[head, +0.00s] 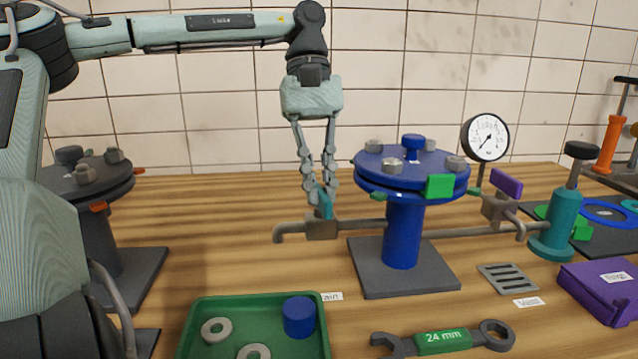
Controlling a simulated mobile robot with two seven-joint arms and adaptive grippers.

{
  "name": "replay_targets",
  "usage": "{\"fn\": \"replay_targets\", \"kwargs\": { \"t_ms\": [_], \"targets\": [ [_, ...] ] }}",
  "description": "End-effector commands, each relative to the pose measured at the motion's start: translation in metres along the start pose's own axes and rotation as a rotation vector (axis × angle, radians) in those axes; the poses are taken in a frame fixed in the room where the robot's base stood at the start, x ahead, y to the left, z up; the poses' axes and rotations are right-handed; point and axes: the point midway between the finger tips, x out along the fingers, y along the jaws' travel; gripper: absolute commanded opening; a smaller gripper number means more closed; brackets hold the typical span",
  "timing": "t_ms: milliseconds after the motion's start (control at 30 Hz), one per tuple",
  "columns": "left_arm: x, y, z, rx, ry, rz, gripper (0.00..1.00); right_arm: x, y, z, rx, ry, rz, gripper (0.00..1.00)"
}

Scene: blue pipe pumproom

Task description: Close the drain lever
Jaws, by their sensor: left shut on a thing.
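The drain valve (322,229) is a grey-brown block on a thin pipe, left of the blue flanged pipe stand (403,230). Its outlet bends down at the left end (279,234). A small teal-blue drain lever (326,206) stands up from the block, partly hidden by the fingers. My left gripper (322,198) reaches straight down from above and is shut on this lever. A paper label (332,297) lies on the table below the valve. My right gripper is not in view.
A green tray (200,300) with washers and a blue cylinder lies in front. A wrench (443,341) lies beside it. A pressure gauge (485,138), a purple-levered valve (500,206) and a teal pump (553,225) stand right. A dark flanged stand (100,230) is left.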

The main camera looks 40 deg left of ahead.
Motion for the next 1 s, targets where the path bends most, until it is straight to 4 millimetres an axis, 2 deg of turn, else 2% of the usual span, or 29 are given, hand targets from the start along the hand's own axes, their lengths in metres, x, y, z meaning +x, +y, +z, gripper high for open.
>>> {"fn": "replay_targets", "kwargs": {
  "t_ms": [400, 933, 967, 1000],
  "targets": [
    [-0.0015, 0.0019, -0.0002, 0.166, 0.005, -0.066, 0.00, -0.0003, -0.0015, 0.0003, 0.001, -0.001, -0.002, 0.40],
    [-0.0016, 0.0018, -0.0001, 0.189, 0.005, -0.074, 0.00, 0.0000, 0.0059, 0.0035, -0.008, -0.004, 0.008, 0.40],
    [-0.0016, 0.0018, -0.0001, 0.189, 0.005, -0.074, 0.13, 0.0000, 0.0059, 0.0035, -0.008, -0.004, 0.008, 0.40],
    [-0.0015, 0.0018, 0.0000, 0.188, 0.004, -0.074, 0.18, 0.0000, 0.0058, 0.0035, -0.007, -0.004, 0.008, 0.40]
  ]
}}
